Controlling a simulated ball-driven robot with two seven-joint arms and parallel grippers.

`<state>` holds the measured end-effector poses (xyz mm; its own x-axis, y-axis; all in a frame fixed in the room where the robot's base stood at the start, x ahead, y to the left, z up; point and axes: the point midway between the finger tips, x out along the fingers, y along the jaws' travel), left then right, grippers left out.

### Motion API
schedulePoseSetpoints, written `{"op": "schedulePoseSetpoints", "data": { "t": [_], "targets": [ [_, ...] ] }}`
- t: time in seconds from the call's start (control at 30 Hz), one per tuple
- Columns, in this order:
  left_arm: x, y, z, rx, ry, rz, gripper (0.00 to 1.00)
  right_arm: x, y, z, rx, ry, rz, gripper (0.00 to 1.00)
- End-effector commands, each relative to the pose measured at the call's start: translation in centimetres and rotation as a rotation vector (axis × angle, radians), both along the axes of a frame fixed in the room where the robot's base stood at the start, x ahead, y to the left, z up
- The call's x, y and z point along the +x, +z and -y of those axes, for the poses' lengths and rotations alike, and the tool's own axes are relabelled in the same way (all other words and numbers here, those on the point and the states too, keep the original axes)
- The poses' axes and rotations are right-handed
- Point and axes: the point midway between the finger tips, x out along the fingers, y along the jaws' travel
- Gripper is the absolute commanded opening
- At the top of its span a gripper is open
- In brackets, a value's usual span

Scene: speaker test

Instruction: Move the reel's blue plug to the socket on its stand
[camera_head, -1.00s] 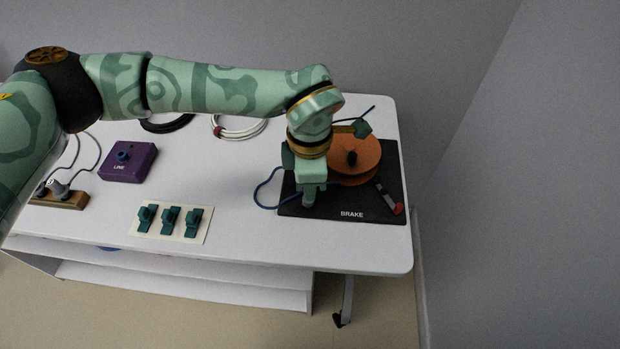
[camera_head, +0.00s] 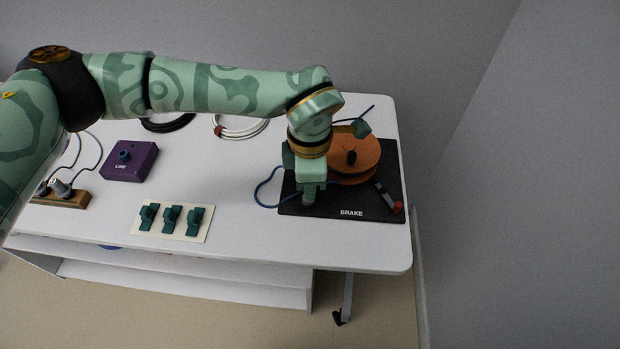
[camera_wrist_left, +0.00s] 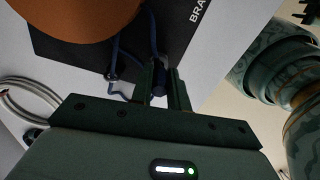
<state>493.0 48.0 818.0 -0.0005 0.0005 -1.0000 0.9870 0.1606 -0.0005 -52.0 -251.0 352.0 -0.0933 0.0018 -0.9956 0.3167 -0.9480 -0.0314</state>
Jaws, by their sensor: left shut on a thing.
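My left gripper (camera_head: 308,199) points down over the front left of the black reel base and is shut on the blue plug (camera_wrist_left: 159,82), which is mostly hidden between the fingers. The plug's blue cable (camera_head: 264,187) loops out to the left over the table edge of the base. The orange reel (camera_head: 358,160) stands on the black base (camera_head: 338,207), partly behind my wrist. A purple box (camera_head: 142,162) marked LINE, with a blue round socket (camera_head: 123,155) on top, sits at the left of the table. My right gripper is not in view.
The base bears the word BRAKE and a red-tipped lever (camera_head: 389,198). A pale plate with green switches (camera_head: 171,220) lies in front. A wooden block with grey plugs (camera_head: 60,198) is at left. Coiled white cable (camera_head: 240,132) lies behind. The white table (camera_head: 228,178) is clear in the middle.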

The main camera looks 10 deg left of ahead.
Motion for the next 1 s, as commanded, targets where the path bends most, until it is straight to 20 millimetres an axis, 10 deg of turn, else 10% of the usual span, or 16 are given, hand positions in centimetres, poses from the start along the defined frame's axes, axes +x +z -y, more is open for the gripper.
{"op": "schedulePoseSetpoints", "data": {
  "t": [1.0],
  "targets": [
    [0.0, -1.0, 0.0, 0.000, 0.000, 0.000, 0.00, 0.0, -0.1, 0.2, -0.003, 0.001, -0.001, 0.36]
  ]
}}
